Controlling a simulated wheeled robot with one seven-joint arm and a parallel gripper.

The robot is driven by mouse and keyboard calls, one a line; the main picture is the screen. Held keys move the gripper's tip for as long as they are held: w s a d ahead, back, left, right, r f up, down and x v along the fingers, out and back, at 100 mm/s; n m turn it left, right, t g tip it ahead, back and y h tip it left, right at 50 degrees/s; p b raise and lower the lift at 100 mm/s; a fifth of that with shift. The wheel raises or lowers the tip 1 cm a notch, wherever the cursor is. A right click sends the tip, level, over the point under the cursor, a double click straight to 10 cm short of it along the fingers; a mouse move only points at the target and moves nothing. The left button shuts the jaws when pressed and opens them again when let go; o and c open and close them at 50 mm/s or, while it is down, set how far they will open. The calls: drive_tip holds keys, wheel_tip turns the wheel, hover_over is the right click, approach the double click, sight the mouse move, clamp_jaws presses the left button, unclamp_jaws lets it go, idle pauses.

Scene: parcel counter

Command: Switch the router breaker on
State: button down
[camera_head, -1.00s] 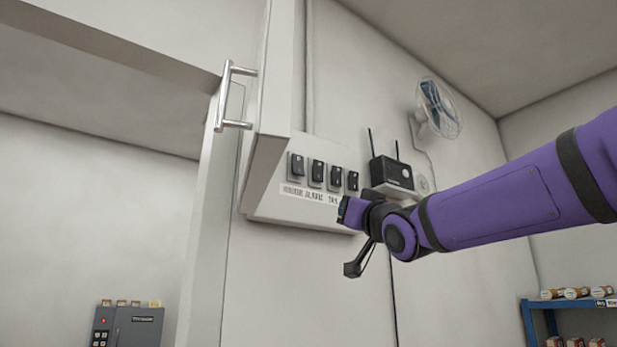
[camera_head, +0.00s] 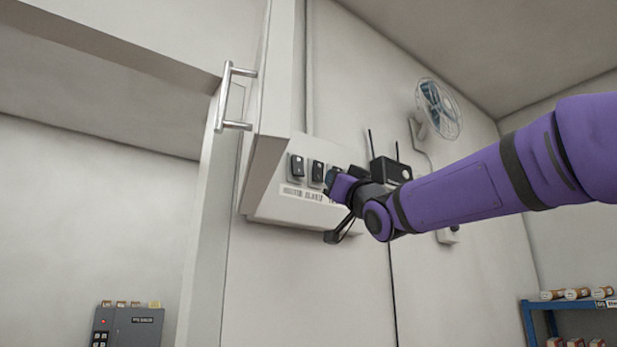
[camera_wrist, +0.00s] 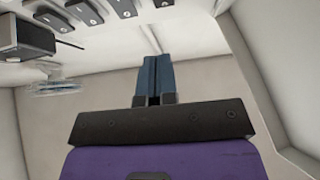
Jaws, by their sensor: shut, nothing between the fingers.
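A white breaker panel (camera_head: 275,207) is on the wall with a row of black rocker switches. The leftmost switch (camera_head: 297,166) and the second switch (camera_head: 317,172) show clearly; the ones to their right are partly or wholly behind my gripper (camera_head: 331,181). The labels under the row are too small to read. My gripper is shut and empty, its tip in front of the right part of the row in the head view. In the wrist view my gripper (camera_wrist: 154,75) points away below the switches (camera_wrist: 84,12). The router (camera_head: 390,168), a black box with two antennas, is partly hidden behind my arm.
A panel door with a metal handle (camera_head: 226,97) stands open at the left of the switches. A wall fan (camera_head: 437,108) hangs at the right. A blue shelf (camera_head: 530,304) with goods and a grey box (camera_head: 137,325) are lower down.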

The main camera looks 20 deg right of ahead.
sight(302, 172)
drive_tip(key=x, duration=0.3)
drive_tip(key=f+x, duration=0.1)
drive_tip(key=x, duration=0.2)
drive_tip(key=w+x, duration=0.1)
drive_tip(key=x, duration=0.2)
drive_tip(key=shift+w+a+f, duration=0.2)
drive_tip(key=shift+w, duration=0.1)
drive_tip(key=shift+w+a, duration=0.15)
drive_tip(key=shift+w, duration=0.4)
drive_tip(key=shift+f, duration=0.1)
